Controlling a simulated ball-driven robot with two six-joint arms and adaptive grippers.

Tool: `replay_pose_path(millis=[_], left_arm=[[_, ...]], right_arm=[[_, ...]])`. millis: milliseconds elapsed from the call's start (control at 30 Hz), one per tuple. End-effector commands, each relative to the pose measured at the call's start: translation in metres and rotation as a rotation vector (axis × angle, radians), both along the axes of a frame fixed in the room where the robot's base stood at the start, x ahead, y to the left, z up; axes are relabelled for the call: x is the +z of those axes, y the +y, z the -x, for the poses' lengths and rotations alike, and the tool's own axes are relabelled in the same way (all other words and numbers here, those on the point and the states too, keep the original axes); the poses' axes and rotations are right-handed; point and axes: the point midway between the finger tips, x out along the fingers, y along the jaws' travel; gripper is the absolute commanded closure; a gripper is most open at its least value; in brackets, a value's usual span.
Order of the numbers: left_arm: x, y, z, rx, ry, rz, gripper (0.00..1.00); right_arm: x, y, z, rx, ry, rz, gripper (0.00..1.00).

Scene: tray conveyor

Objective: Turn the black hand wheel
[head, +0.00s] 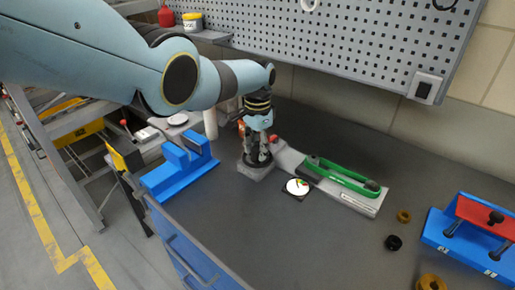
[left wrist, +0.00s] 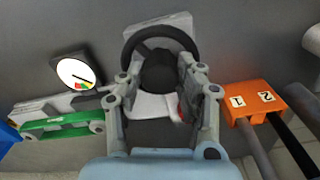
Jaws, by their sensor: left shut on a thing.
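The black hand wheel (left wrist: 158,72) is in the left wrist view, a dark ring with a thick round hub on a light grey block. My left gripper (left wrist: 161,82) has its two fingers on either side of the hub, shut on the wheel. In the head view, my left gripper (head: 258,158) points down over the grey block (head: 257,172), and its fingers hide most of the wheel. A round gauge with a white face and coloured segments (head: 297,187) lies beside the block; it also shows in the left wrist view (left wrist: 76,72). My right gripper is not in view.
A green-handled tool on a grey base (head: 345,178) is right of the wheel. A blue holder (head: 180,170) stands left. An orange block marked 1 and 2 (left wrist: 252,98) is close by. A blue and red fixture (head: 470,235) and several small rings lie right. The front table middle is clear.

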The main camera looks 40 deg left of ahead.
Motion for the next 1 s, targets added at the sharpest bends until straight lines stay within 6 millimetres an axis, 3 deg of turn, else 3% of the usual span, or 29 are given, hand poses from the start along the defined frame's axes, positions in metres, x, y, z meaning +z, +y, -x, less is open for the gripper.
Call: replay_pose_path(millis=[433, 1000], left_arm=[[0.0003, 0.0004, -0.0004, -0.267, -0.001, -0.001, 0.97], [0.0005, 0.0004, -0.0006, -0.322, -0.002, -0.001, 0.97]], right_arm=[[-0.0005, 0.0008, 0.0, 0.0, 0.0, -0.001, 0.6], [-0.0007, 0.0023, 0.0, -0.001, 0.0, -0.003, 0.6]])
